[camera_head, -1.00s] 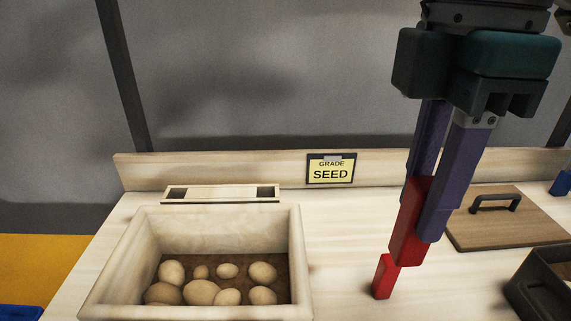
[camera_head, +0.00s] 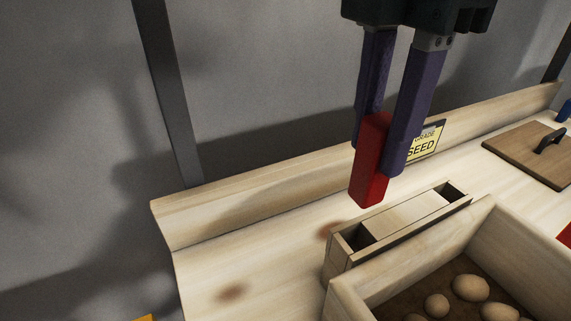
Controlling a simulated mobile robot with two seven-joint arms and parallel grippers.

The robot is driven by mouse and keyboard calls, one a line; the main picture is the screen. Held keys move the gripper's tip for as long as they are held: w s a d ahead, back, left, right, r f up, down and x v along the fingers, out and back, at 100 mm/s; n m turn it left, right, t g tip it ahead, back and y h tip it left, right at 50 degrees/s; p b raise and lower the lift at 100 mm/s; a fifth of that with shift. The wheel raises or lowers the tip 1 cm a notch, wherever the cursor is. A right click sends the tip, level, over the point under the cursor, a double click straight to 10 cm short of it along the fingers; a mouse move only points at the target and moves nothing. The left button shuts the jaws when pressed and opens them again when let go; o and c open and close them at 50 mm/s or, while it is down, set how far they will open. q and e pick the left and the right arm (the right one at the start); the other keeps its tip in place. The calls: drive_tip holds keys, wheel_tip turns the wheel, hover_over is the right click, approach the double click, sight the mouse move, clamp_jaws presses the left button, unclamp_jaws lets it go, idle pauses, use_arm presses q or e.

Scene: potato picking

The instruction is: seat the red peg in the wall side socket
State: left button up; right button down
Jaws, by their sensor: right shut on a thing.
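My right gripper (camera_head: 377,158) comes down from the top with its two purple fingers shut on the red peg (camera_head: 372,185). The peg points downward, slightly tilted in the picture, and its lower end is free. The wooden socket block (camera_head: 404,218) is below and to the right of it, with a dark square socket at its near left end (camera_head: 360,236) and another at its far right end (camera_head: 453,192). The peg's lower end shows above the left socket, apart from the block. Which socket is the wall side one I cannot tell. My left gripper is not in view.
A wooden crate (camera_head: 345,296) with potatoes stands beside the block. A low back board (camera_head: 250,204) carries a yellow SEED sign (camera_head: 424,143). A handled wooden lid (camera_head: 530,158) lies at right. A red thing (camera_head: 566,236) shows at the right edge.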

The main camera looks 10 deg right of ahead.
drive_tip(key=f, duration=0.4)
drive_tip(key=f+b, duration=0.1)
drive_tip(key=f, duration=0.4)
drive_tip(key=shift+s+d+f, duration=0.1)
drive_tip(key=shift+d+f, duration=0.05)
drive_tip(key=shift+d, duration=0.05)
drive_tip(key=shift+f, duration=0.25)
drive_tip(key=shift+f, duration=0.1)
drive_tip(key=c, duration=0.9)
unclamp_jaws()
drive_tip(key=o, duration=0.3)
drive_tip(key=shift+a, duration=0.1)
